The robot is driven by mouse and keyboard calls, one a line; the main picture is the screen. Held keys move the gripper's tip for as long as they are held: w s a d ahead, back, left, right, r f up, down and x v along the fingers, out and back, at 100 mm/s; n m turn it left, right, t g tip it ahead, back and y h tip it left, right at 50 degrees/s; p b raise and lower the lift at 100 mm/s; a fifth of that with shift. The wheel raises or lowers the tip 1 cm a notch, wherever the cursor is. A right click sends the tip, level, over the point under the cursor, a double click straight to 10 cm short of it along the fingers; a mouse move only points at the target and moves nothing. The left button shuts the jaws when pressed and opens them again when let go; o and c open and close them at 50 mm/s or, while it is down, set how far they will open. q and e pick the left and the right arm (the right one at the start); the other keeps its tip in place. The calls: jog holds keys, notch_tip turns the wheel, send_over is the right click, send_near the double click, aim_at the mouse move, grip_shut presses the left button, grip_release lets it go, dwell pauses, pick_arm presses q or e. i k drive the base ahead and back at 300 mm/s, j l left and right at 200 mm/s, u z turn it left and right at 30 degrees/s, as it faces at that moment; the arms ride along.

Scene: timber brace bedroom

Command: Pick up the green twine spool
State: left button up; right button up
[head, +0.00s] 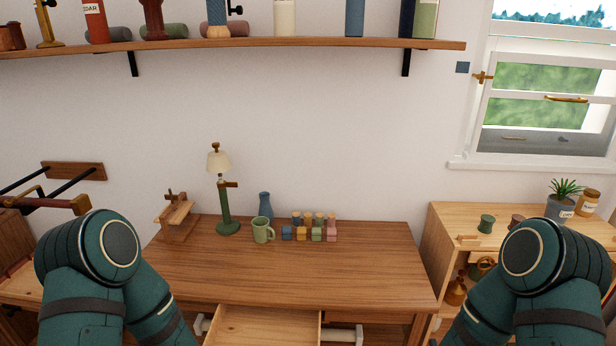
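A small green spool (487,223), flared at both ends, stands upright on top of the light wooden cabinet (440,222) at the right. It is left of my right arm's raised elbow and apart from it in the picture. The green winding on it is too small to make out in detail. Both my arms show only as dark green upper links at the lower left and lower right. Neither gripper shows in the head view, so what they hold cannot be seen.
The wooden desk (290,275) has an open drawer (265,326) at its front. A lamp (226,190), a green mug (262,230) and small coloured blocks stand at its back. A reddish-brown item (517,220) and a potted plant (562,204) share the cabinet top. A shelf (270,44) runs above.

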aim_at(485, 226)
jog(key=z, duration=1.1)
jog(key=i+l, duration=0.3)
jog(key=i, duration=0.15)
